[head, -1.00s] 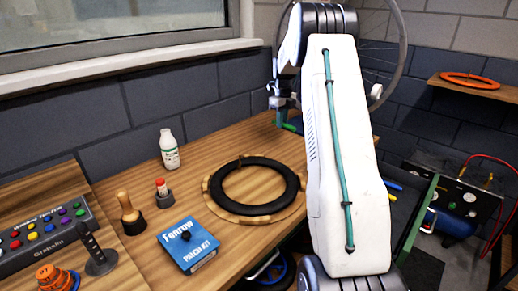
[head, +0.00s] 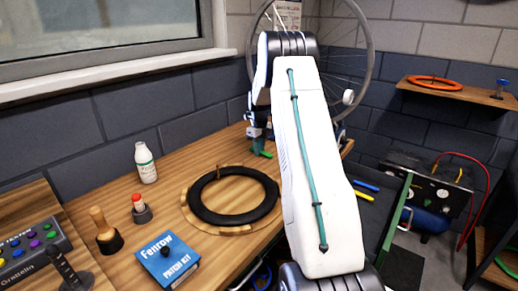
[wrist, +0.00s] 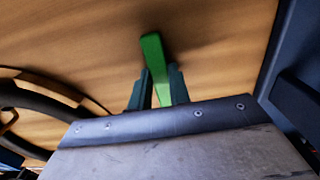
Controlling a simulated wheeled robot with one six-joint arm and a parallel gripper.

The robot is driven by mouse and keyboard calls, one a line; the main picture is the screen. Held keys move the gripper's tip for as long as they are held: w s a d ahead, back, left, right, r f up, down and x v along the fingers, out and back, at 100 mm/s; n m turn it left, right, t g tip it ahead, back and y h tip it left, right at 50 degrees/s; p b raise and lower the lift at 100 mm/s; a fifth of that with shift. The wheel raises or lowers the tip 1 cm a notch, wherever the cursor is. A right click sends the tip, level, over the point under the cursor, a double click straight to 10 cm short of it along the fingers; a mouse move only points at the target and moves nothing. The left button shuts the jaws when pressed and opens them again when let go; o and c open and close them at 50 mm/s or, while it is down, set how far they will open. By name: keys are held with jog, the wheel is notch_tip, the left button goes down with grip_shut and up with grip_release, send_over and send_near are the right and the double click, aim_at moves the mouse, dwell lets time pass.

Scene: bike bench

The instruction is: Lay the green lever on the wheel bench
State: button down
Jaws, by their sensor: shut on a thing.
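The green lever (wrist: 158,62) is between the fingers of my gripper (wrist: 155,88) in the wrist view, with its wider end sticking out past the fingertips. My gripper is shut on it. In the head view the lever (head: 262,152) shows as a small green piece at the far end of the wooden wheel bench (head: 205,160), beside my gripper (head: 256,143). The bench's bare wood lies behind the lever in the wrist view. I cannot tell whether the lever touches the wood. My arm hides part of the bench's right side.
A black tyre (head: 205,208) lies on a round wooden board on the bench. A white bottle (head: 145,163), a red-topped holder (head: 140,208) and a blue patch kit box (head: 167,260) stand to the left. A dark panel (wrist: 293,85) borders the wrist view's right side.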

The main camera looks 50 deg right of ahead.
jog(key=c, duration=1.3)
grip_release()
notch_tip(320, 180, up, 12)
jog(key=s+a+r+n, duration=0.3)
jog(key=a+r+n, duration=0.2)
jog(key=a, duration=0.4)
jog(key=s+a+r+n, duration=0.4)
jog(key=a+r+n, duration=0.1)
jog(key=a, duration=0.4)
jog(key=s+a+r+n, duration=0.35)
jog(key=a+n, duration=0.25)
jog(key=a, duration=0.3)
jog(key=s+a+f+n, duration=0.2)
jog(key=s+a+n, duration=0.6)
jog(key=s, duration=0.5)
jog(key=s+a+f+n+t, duration=0.1)
jog(key=s+a+f+n, duration=0.1)
jog(key=s+a+n, duration=0.7)
jog(key=s+n, duration=0.2)
jog(key=s, duration=0.1)
jog(key=shift+s+a+f, duration=0.3)
jog(key=shift+s, duration=0.05)
